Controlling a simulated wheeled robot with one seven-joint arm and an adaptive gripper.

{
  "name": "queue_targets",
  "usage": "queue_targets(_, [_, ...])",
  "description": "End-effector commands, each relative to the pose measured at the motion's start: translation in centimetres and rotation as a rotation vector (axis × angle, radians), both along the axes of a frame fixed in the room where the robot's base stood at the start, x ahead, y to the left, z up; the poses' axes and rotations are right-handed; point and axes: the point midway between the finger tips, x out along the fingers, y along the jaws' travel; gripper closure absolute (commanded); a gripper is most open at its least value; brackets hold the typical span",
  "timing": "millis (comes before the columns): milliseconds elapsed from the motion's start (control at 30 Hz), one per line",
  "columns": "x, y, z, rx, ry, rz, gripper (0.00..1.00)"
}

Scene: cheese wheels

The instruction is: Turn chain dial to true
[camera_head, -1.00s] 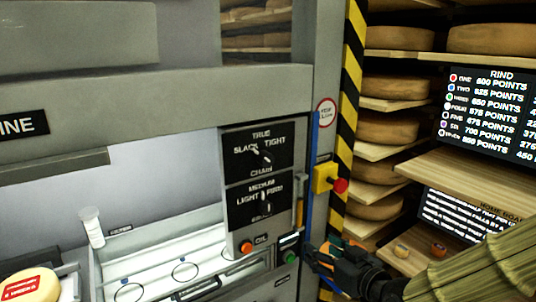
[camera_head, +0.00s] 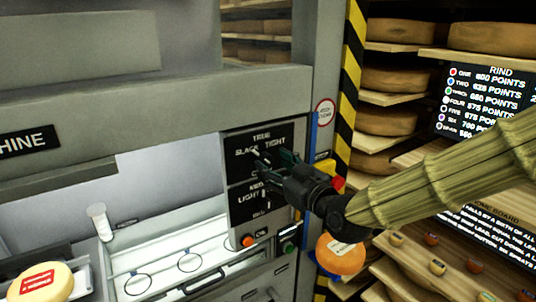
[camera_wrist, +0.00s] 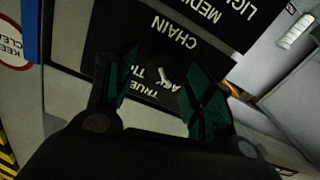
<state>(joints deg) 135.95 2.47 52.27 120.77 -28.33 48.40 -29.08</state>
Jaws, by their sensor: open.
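The chain dial (camera_wrist: 165,75) is a dark knob with a pale pointer on the upper black panel (camera_head: 236,142), marked SLACK, TRUE and TIGHT. In the head view my gripper (camera_head: 272,162) is in front of this panel and partly covers the dial and its CHAIN label. In the wrist view my gripper (camera_wrist: 160,88) is open, with one dark green finger on each side of the dial. I cannot tell whether the fingers touch it. The exact mark the pointer is on is hard to read.
The second dial panel (camera_head: 240,203), with LIGHT on it, is just below. An orange button (camera_head: 248,241) and a green button (camera_head: 288,248) sit under it. A red knob (camera_head: 338,183) and a striped post (camera_head: 347,90) stand close on the right. Cheese shelves (camera_head: 395,95) are beyond.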

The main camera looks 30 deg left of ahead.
Motion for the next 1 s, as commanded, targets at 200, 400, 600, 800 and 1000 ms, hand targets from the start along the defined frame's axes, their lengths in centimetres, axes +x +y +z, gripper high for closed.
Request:
queue_targets(200, [1.0, 2.4, 0.1, -0.001, 0.001, 0.0, 0.47])
queue_targets(400, [1.3, 3.2, 0.0, -0.001, 0.001, 0.0, 0.47])
queue_targets(600, [1.3, 3.2, -0.1, 0.0, 0.001, 0.0, 0.47])
queue_targets(800, [1.3, 3.2, 0.0, 0.0, 0.001, 0.0, 0.72])
queue_targets(1000, [1.4, 3.2, 0.0, 0.0, 0.001, 0.0, 0.93])
